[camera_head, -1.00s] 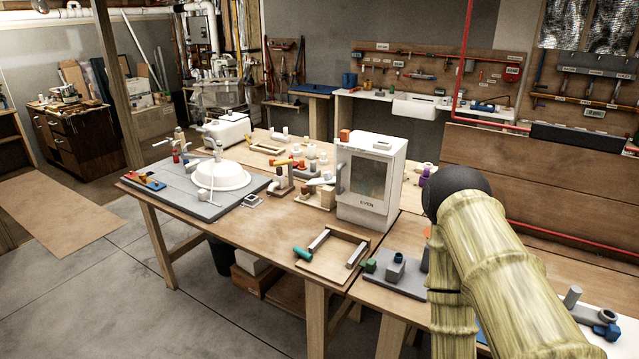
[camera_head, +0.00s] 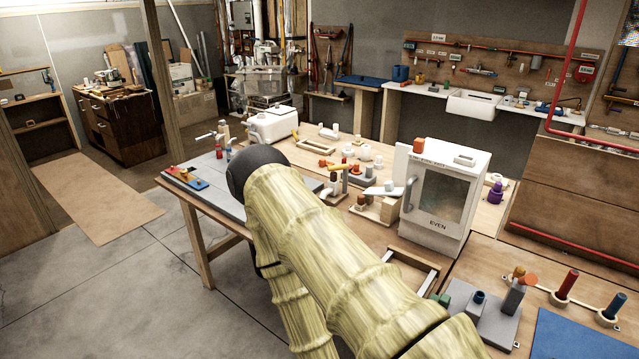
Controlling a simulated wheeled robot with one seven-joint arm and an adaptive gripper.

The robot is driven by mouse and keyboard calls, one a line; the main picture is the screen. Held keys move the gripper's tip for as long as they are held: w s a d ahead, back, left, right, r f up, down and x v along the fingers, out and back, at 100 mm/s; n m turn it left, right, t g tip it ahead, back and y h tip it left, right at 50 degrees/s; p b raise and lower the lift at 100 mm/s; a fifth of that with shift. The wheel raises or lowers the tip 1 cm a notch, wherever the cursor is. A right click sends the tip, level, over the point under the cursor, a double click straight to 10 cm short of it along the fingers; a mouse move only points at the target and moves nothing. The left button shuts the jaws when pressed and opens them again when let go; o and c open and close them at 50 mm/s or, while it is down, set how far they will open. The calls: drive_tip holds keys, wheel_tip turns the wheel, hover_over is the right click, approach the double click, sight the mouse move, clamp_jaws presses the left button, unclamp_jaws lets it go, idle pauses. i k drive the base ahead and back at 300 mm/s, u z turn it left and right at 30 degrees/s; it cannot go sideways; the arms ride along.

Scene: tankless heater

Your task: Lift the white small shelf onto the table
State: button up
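No thing in view is clearly the white small shelf. A white box-shaped cabinet with a glass front (camera_head: 463,172), marked "EVEN", stands upright on the wooden table (camera_head: 225,225), right of the middle. A white counter (camera_head: 422,90) with a basin runs along the back wall. My bamboo-textured arm crosses the lower middle, with its black joint over the table's left part. My gripper is not in view. The arm hides part of the table and of the grey board on it.
Small fittings (camera_head: 352,178) and a white tank-like item (camera_head: 271,124) stand on the table. A wooden post (camera_head: 163,75) rises at the left. The concrete floor (camera_head: 120,285) at the lower left is clear.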

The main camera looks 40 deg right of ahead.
sight(389, 190)
drive_tip(key=u, duration=0.2)
drive_tip(key=i, duration=0.85)
drive_tip(key=z, duration=0.8)
drive_tip(key=i, duration=0.7)
drive_tip(key=z, duration=0.8)
